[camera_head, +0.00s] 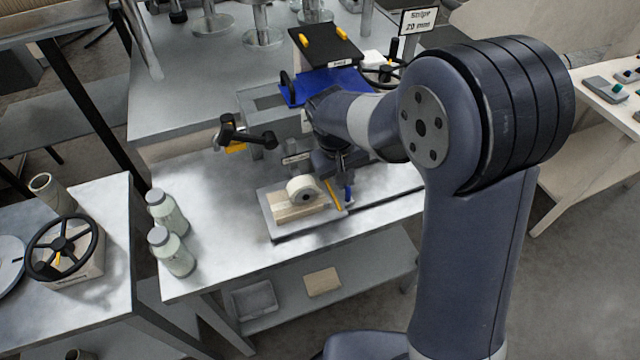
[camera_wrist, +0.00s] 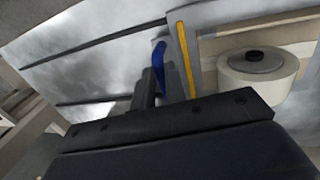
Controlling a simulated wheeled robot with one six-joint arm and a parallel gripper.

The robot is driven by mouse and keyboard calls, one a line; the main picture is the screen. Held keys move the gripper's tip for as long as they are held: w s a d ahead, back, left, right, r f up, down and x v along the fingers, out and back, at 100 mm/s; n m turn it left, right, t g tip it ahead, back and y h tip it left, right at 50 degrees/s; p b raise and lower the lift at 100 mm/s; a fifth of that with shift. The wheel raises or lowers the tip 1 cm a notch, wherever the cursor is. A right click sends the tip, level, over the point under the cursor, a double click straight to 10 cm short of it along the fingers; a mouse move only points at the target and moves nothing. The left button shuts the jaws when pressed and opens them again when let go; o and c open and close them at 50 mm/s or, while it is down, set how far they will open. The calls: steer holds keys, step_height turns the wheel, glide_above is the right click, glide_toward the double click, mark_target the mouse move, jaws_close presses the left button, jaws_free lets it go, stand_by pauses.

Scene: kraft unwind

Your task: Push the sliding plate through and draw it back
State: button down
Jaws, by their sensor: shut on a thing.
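A grey plate (camera_head: 268,213) lies along the front of the metal bench. A wooden block (camera_head: 298,212) and a white roll (camera_head: 301,189) with a dark hub sit at its left end. The roll also shows in the wrist view (camera_wrist: 262,80). A yellow strip (camera_head: 333,194) stands beside the roll, left of a blue upright handle (camera_head: 348,193). My gripper (camera_wrist: 150,88) is low over the plate and appears shut on the blue handle (camera_wrist: 158,57). My wrist hides most of the grip.
Two capped bottles (camera_head: 172,252) stand at the bench's left edge. A black lever (camera_head: 245,135) juts out behind the plate. A blue sheet (camera_head: 325,85) and a "20 mm" sign (camera_head: 418,20) are further back. A handwheel (camera_head: 62,247) stands on the left table.

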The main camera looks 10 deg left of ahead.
steer(key=w+d, duration=0.3)
steer(key=d, duration=0.3)
steer(key=w+d, duration=0.4)
steer(key=d, duration=0.2)
steer(key=w+d+p, duration=0.1)
steer(key=w+d, duration=0.3)
steer(key=d, duration=0.2)
steer(key=c, duration=1.6)
jaws_free()
steer(key=shift+w+d, duration=0.15)
steer(key=shift+o, duration=0.7)
steer(key=shift+r, duration=0.1)
step_height(320, 180, up, 10)
steer(key=s+a, duration=0.1)
steer(key=a, duration=0.1)
steer(key=shift+r+b, duration=0.2)
steer(key=shift+b, duration=0.15)
steer(key=shift+s, duration=0.1)
